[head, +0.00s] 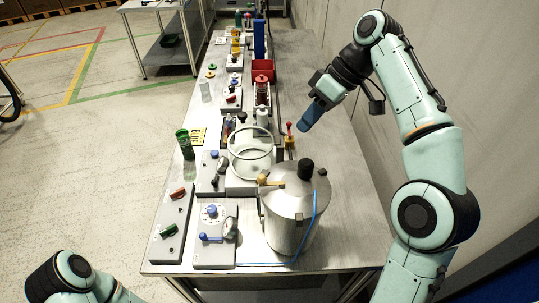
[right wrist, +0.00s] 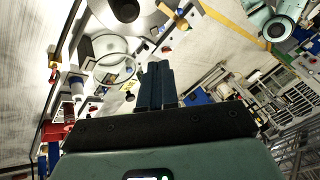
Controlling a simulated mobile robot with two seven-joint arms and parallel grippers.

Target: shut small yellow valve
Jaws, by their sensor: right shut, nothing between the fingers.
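A small yellow valve handle (head: 268,181) sticks out to the left from the top of the steel drum (head: 289,227), beside its black cap (head: 306,169). In the right wrist view the yellow handle (right wrist: 180,19) is near the top edge. I cannot tell the valve's state. My right gripper (head: 309,119) has blue fingers, shut and empty, held in the air beyond and above the drum, well apart from the handle. The shut fingers also show in the right wrist view (right wrist: 157,80). My left arm enters at the lower left; its gripper is outside the picture.
A glass vessel (head: 251,155) stands just left of the drum. A red lever on a yellow base (head: 289,140) stands behind it. Panels with a blue-handled valve (head: 211,238) and red and green knobs lie front left.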

